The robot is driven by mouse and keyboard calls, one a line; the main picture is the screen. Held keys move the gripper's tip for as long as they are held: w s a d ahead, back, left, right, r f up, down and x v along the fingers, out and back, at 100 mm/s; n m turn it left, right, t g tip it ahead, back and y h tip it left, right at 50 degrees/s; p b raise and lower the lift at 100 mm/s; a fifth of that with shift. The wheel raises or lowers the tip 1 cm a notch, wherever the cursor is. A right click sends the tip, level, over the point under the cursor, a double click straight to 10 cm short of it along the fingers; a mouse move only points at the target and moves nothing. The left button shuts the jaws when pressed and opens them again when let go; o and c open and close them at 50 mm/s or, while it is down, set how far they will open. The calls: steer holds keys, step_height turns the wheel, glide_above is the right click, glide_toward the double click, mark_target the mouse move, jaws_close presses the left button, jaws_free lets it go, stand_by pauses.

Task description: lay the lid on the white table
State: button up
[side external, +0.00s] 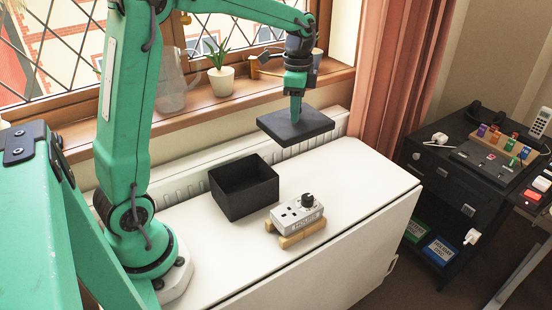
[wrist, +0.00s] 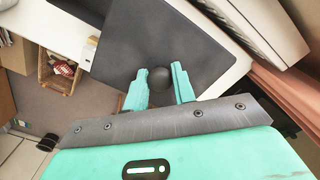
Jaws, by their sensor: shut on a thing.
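The lid (side external: 312,124) is a dark, flat, square plate in the side external view. It hangs roughly level above the back part of the white table (side external: 352,185), clear of the surface. My gripper (side external: 295,114) is above it, shut on its knob. In the wrist view the lid (wrist: 188,38) is below my gripper (wrist: 162,88), with its round dark knob (wrist: 158,77) between the two green fingers. An open black box (side external: 231,203) stands on the table, to the left of the lid and lower.
The table's right part is bare. A windowsill with a potted plant (side external: 221,80) runs behind. A dark cabinet (side external: 432,182) stands to the right, beyond a gap.

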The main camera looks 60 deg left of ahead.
steer(key=shift+w+a+f, duration=0.2)
steer(key=shift+w+a, duration=0.55)
steer(key=shift+w, duration=0.05)
step_height(320, 180, down, 14)
steer(key=shift+r, duration=0.2)
steer(key=shift+f, duration=2.25)
steer(key=shift+f, duration=0.15)
steer(key=o, duration=1)
